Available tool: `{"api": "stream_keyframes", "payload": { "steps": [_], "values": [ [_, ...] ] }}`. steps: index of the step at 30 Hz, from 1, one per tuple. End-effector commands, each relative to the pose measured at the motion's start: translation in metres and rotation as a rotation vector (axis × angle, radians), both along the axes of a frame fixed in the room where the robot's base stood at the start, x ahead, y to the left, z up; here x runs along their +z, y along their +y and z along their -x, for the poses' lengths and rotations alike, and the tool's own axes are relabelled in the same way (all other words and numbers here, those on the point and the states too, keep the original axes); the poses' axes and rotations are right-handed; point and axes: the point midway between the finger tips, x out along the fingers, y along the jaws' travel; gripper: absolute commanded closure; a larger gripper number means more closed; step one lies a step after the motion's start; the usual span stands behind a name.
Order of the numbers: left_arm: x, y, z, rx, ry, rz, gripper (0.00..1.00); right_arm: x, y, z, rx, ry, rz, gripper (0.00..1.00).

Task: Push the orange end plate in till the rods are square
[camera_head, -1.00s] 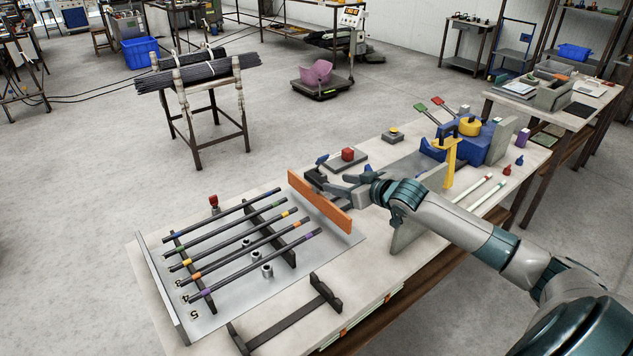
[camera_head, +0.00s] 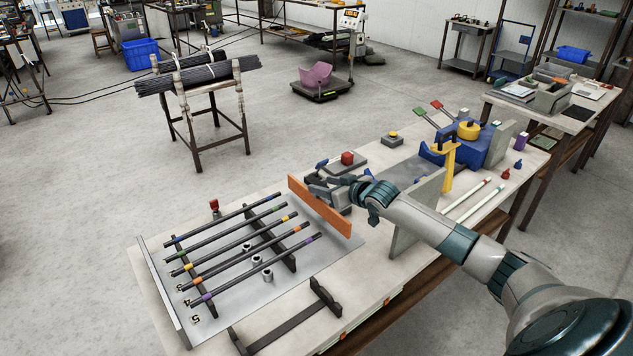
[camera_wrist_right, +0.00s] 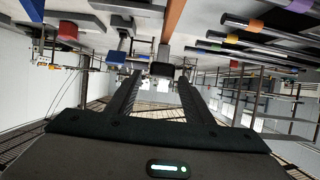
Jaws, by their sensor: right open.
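The orange end plate (camera_head: 320,207) stands upright on its long edge at the right of the rods, and it also shows at the top of the right wrist view (camera_wrist_right: 173,18). Several dark rods (camera_head: 235,252) with coloured bands lie side by side across dark supports, their right ends staggered and apart from the plate. A grey end plate (camera_head: 163,290) stands at their left. My right gripper (camera_head: 312,187) is open at the plate's right face, near its far half; I cannot tell whether it touches. Its fingers (camera_wrist_right: 158,85) point at a small dark block (camera_wrist_right: 162,70). My left gripper is out of view.
An upright grey panel (camera_head: 416,215) is close to my forearm. A blue machine with a yellow post (camera_head: 450,165) and pale rods (camera_head: 475,198) are farther right. A dark stand (camera_head: 290,320) lies in front.

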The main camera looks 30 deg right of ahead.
Motion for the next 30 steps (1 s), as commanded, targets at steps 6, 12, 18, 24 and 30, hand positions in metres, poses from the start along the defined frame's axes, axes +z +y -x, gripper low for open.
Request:
{"api": "stream_keyframes", "payload": {
  "steps": [6,12,18,24,30],
  "values": [
    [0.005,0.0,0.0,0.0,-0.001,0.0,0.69,-0.009,0.002,-0.026,0.0,0.0,0.0,0.53],
    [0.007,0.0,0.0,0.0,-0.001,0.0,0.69,-0.015,0.003,-0.038,0.001,0.0,0.002,0.53],
    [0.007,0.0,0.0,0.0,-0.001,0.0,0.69,-0.017,0.003,-0.042,-0.001,0.0,0.001,0.53],
    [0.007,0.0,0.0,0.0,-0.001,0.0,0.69,-0.017,0.003,-0.041,-0.001,0.0,0.001,0.53],
    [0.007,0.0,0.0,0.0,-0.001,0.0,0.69,-0.017,0.003,-0.041,-0.001,0.0,0.001,1.0]
  ]
}}
